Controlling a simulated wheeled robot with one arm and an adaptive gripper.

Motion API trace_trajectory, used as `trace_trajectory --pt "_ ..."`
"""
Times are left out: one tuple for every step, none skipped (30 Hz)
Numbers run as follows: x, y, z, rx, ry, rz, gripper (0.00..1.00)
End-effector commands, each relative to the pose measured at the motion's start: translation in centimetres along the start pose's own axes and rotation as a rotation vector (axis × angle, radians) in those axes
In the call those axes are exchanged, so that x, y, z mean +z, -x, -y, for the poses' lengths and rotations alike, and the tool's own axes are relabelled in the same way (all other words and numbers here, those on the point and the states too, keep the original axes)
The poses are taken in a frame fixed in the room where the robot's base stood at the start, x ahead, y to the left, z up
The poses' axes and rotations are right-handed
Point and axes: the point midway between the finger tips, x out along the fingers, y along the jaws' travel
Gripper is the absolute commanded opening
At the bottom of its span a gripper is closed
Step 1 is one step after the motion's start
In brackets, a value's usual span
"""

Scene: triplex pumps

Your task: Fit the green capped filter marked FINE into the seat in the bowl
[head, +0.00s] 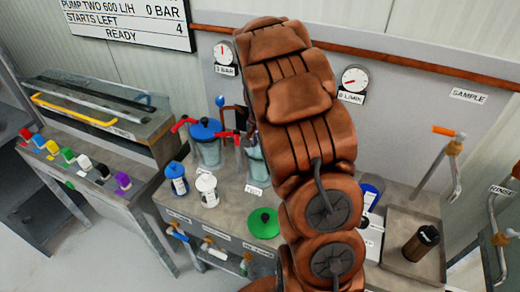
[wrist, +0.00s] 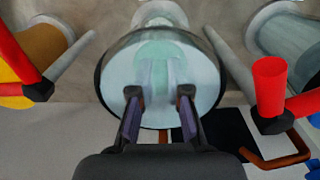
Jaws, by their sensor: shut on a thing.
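My gripper (wrist: 161,72) reaches down into a round clear bowl (wrist: 208,92) with a dark rim in the wrist view. Its fingertips look pale through the water or haze in the bowl. They are shut on a pale green round thing (wrist: 160,48), which I take for the green capped filter; no FINE mark is readable. The seat under it is hidden. In the head view the same bowl (head: 256,168) shows only partly, left of my arm. My arm hides the gripper and filter there.
White (head: 207,188) and blue (head: 178,180) canisters stand left, near a blue-lidded bowl (head: 205,130). Red handles (wrist: 270,88) flank the bowl. A dark cylinder (head: 421,243) lies in the right tray (head: 402,262).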

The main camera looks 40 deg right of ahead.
Motion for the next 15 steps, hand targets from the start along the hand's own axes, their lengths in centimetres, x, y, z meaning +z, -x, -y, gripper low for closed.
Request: trace_trajectory --pt "-0.01 -0.04 0.01 0.000 0.000 0.000 0.00" --pt "-0.01 -0.12 0.01 0.000 0.000 0.000 0.00" --pt "-0.01 -0.25 0.01 0.000 0.000 0.000 0.00" --pt "-0.01 -0.33 0.01 0.000 0.000 -0.001 0.00" --pt "-0.01 -0.28 0.01 0.000 0.000 -0.001 0.18" --pt "-0.02 -0.23 0.01 0.000 0.000 -0.001 0.22" --pt "-0.02 -0.23 0.01 0.000 0.000 -0.001 0.25" --pt "-0.02 -0.23 0.01 0.000 0.000 -0.001 0.28" --pt "-0.02 -0.22 0.01 0.000 0.000 -0.001 0.32" --pt "-0.02 -0.22 0.01 0.000 0.000 -0.001 0.36" --pt "-0.02 -0.22 0.01 0.000 0.000 -0.001 0.39" --pt "-0.02 -0.21 0.01 0.000 0.000 -0.001 0.41" --pt "-0.02 -0.21 0.01 0.000 0.000 -0.001 0.41" --pt "-0.02 -0.21 0.01 0.000 0.000 -0.001 0.41" --pt "-0.02 -0.21 0.01 0.000 0.000 -0.001 0.41"
